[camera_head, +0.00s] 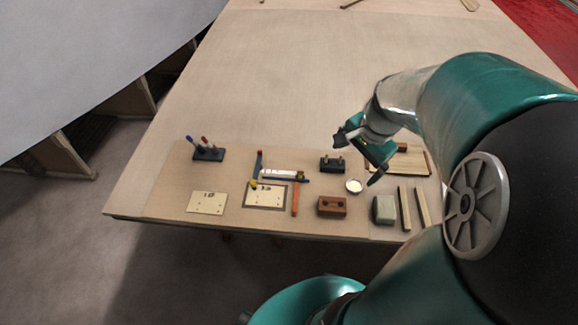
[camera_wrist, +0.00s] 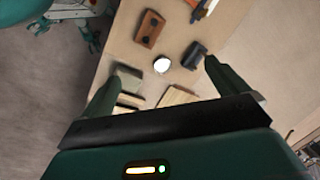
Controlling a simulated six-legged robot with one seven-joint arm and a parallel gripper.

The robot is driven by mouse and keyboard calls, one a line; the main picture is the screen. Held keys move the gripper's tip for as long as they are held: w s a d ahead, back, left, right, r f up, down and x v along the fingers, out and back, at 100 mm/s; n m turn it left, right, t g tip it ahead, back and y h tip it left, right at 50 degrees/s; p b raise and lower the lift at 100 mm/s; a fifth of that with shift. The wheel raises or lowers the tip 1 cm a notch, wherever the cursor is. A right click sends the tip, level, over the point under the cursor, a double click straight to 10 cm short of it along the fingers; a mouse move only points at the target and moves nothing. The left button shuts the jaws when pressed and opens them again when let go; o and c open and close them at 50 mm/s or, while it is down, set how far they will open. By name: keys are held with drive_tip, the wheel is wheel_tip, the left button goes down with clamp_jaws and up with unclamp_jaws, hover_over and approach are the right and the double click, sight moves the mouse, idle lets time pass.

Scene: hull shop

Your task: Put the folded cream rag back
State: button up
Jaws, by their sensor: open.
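Around are a brown block (camera_head: 332,207), dark block (camera_head: 332,164), two wooden strips (camera_head: 405,209) (camera_head: 423,207), a pale wooden board (camera_head: 410,164) partly behind my gripper, pen holder (camera_head: 208,154), numbered cards (camera_head: 207,203) (camera_head: 265,197) and an orange strip (camera_head: 295,199). The table's far part is mostly clear.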

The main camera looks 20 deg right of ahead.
drive_tip(key=s+a+r+n+t, duration=0.1)
drive_tip(key=s+a+r+n, duration=0.1)
drive_tip(key=a+r+n, duration=0.3)
drive_tip(key=s+a+r+n+t, duration=0.1)
drive_tip(key=a+r+n+t, duration=0.1)
drive_tip(key=a+r+n, duration=0.4)
drive_tip(key=a+n, duration=0.4)
drive_tip(key=a, duration=0.4)
drive_tip(key=shift+s+a+h, duration=0.25)
drive_tip(key=shift+s+h, duration=0.1)
drive_tip(key=shift+h, duration=0.05)
drive_tip(key=shift+d, duration=0.1)
